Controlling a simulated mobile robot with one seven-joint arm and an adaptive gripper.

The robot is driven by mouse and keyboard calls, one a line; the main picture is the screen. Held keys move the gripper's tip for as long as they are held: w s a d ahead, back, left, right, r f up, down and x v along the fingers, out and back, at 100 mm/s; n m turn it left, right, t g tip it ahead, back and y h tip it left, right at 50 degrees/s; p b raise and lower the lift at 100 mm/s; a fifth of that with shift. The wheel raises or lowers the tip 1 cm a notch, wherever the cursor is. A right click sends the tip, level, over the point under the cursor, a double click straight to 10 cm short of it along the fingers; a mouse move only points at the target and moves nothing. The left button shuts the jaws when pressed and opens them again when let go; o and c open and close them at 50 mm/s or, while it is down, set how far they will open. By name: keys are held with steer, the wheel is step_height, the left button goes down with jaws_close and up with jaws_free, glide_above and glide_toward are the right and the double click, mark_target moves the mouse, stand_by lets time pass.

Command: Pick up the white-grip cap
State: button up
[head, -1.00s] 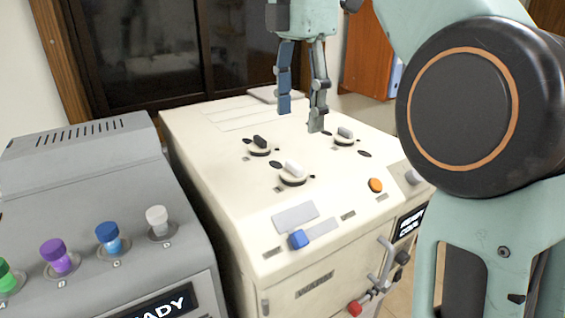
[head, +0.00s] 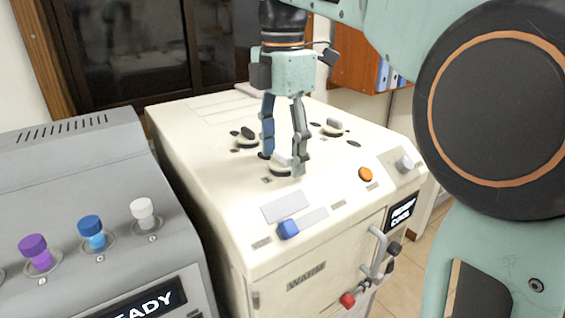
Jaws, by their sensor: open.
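The white-grip cap (head: 281,161) sits on the top of the cream machine (head: 225,193), nearest its front of the caps there. My gripper (head: 283,166) is open and points down, with its fingers low around the cap in the picture. The right finger covers part of the cap. I cannot tell whether the fingers touch it. A black-grip cap (head: 247,138) lies behind to the left, and a grey-grip cap (head: 333,127) behind to the right.
The grey device (head: 70,190) on the left carries vials with purple, blue and white tops (head: 143,212). The cream machine has a blue button (head: 288,229), an orange button (head: 366,174), a knob (head: 404,164) and a front handle (head: 378,250). An orange cabinet (head: 365,60) is behind.

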steer(key=shift+f, duration=0.3)
steer(key=shift+c, duration=0.3)
steer(key=c, duration=0.9)
steer(key=shift+r, duration=0.1)
